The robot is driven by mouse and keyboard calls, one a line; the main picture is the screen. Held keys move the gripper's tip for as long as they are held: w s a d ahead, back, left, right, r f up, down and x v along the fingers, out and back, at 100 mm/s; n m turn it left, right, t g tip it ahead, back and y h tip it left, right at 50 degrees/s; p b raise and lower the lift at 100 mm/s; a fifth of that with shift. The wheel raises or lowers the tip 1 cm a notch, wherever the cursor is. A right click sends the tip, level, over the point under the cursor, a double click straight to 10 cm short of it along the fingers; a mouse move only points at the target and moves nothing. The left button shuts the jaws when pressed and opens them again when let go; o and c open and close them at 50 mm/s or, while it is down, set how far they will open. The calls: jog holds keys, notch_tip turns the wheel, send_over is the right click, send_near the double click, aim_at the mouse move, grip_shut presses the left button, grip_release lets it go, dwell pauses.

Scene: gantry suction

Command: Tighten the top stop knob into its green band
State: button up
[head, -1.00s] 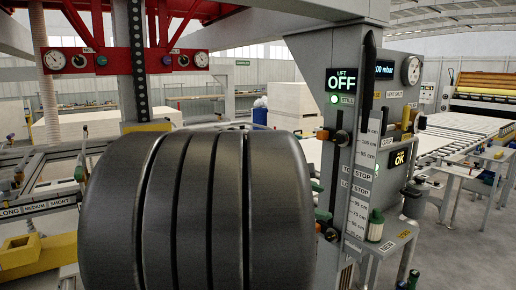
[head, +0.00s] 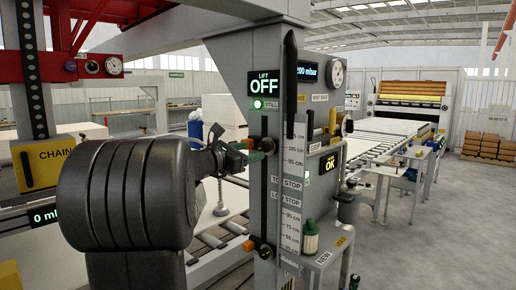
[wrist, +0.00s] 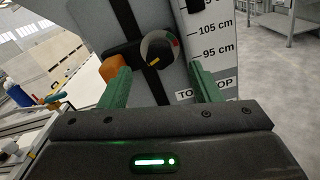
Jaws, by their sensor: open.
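The top stop knob (wrist: 158,50) is a round dark knob in the wrist view, with a yellow mark at its lower left. Small green and red patches show at its right side; the yellow mark is away from them. An orange block (wrist: 113,68) sits left of the knob on a black slide. My gripper (wrist: 158,78) is open, its green fingers either side of the knob's line and apart from it. In the head view my gripper (head: 258,150) is at the post beside the top stop's orange block (head: 268,144); the knob itself is hard to make out there.
A centimetre scale (head: 291,190) runs down the post, with TOP STOP and LOW STOP labels. The low stop (head: 262,250) sits below. The lift display (head: 264,86) reads OFF with a green STILL lamp. A green-capped jar (head: 311,236) stands on a small shelf at right.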

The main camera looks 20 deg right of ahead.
aim_at(262, 148)
jog(key=x, duration=0.4)
jog(key=shift+w+d, duration=0.15)
jog(key=shift+d, duration=0.25)
jog(key=c, duration=1)
